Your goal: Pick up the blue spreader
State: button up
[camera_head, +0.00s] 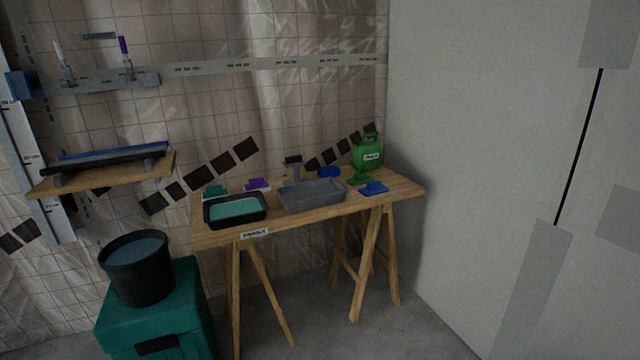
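A small flat blue tool (374,188), possibly the blue spreader, lies on the right part of a wooden trestle table (405,187), near its front edge. Another blue object (328,172) is farther back, behind a grey tray (318,198). A long blue strip (115,151) lies with black pieces on a wooden wall shelf (165,168) at left. From here I cannot tell for certain which blue thing is the spreader. My gripper does not show in this view.
A black tray with teal contents (236,210) stands left on the table, with purple (257,184) and teal pieces behind it. A green jug (367,156) stands at the back right. A black bucket (137,275) sits on a teal box. Bare floor shows at front right, beside a grey wall.

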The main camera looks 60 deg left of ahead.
aim_at(375, 187)
jog(key=u, duration=1.3)
